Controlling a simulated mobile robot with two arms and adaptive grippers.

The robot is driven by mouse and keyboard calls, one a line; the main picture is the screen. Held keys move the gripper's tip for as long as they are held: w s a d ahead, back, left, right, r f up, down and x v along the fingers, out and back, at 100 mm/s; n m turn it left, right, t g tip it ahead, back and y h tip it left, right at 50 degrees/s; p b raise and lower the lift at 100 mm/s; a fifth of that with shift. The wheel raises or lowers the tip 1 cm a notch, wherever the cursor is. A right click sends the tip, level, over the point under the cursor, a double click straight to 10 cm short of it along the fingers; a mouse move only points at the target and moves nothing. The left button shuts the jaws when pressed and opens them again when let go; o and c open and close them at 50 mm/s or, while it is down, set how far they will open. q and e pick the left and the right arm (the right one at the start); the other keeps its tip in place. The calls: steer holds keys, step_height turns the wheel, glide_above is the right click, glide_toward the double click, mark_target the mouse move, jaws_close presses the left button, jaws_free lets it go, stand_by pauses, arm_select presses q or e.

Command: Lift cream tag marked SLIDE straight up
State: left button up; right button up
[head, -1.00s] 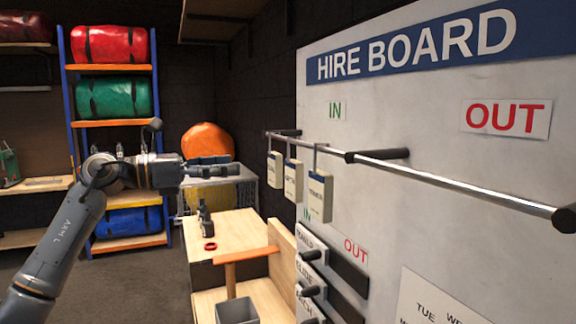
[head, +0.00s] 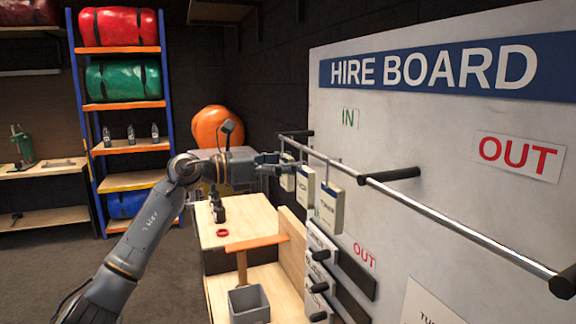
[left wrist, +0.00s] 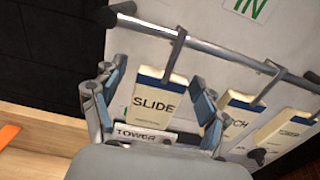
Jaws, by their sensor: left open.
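The cream tag marked SLIDE (left wrist: 153,103) hangs by a dark hook from the metal rail in the left wrist view. In the head view it is the leftmost, farthest tag (head: 288,181), partly behind the gripper. My left gripper (head: 279,163) is at this tag, with its jaws open. In the left wrist view the gripper (left wrist: 157,90) has one finger on each side of the tag, with gaps visible on both sides. My right gripper is in neither view.
Two more cream tags (head: 305,186) (head: 330,207) hang close by on the same rail (head: 440,218). The white hire board (head: 420,130) stands just behind the rail. Below are a TOWER label (left wrist: 145,134) and a wooden bench (head: 240,226) with a grey bin (head: 249,304).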

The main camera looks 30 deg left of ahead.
arm_select(q)
steer(key=shift+s+a, duration=0.1)
steer(key=shift+c, duration=0.2)
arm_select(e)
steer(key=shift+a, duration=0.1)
arm_select(q)
steer(key=c, duration=1.1)
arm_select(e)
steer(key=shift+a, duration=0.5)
arm_select(q)
steer(key=shift+r, duration=0.1)
